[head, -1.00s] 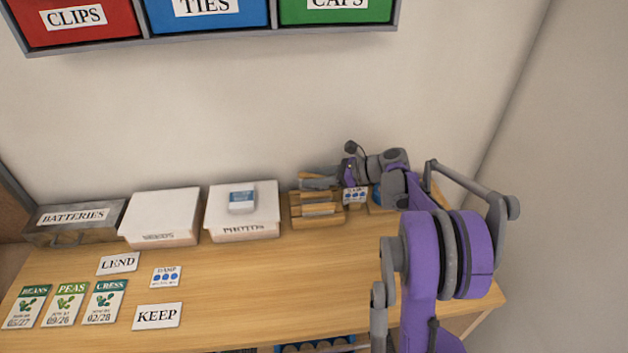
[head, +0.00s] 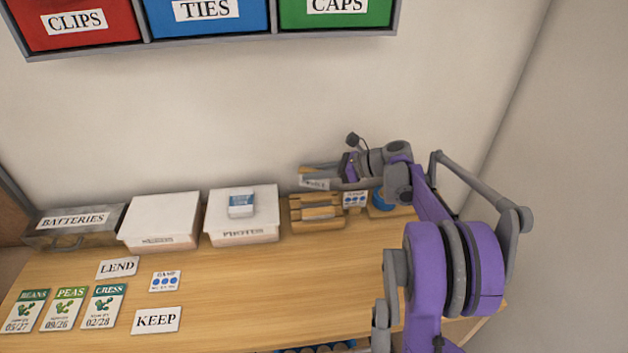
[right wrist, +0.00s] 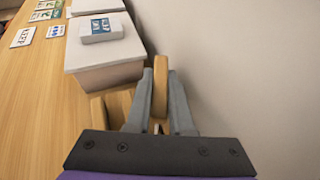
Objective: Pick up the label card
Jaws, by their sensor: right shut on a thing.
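My right gripper (head: 312,175) is shut on a thin tan piece, held above a slatted wooden crate (head: 318,218) at the back of the table. A white lettered face, which I take for the label card (head: 315,184), shows just below the fingers in the head view; its text is too small to read. In the right wrist view the tan piece (right wrist: 160,86) stands between the two grey fingers, seen edge-on. My left gripper is out of view.
White lidded boxes (head: 160,218) and (head: 262,206) and a BATTERIES bin (head: 75,238) line the wall. Cards marked LEND (head: 118,267) and KEEP (head: 156,320), a three-dot card (head: 165,281) and seed packets (head: 62,309) lie at left. The middle of the table is clear.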

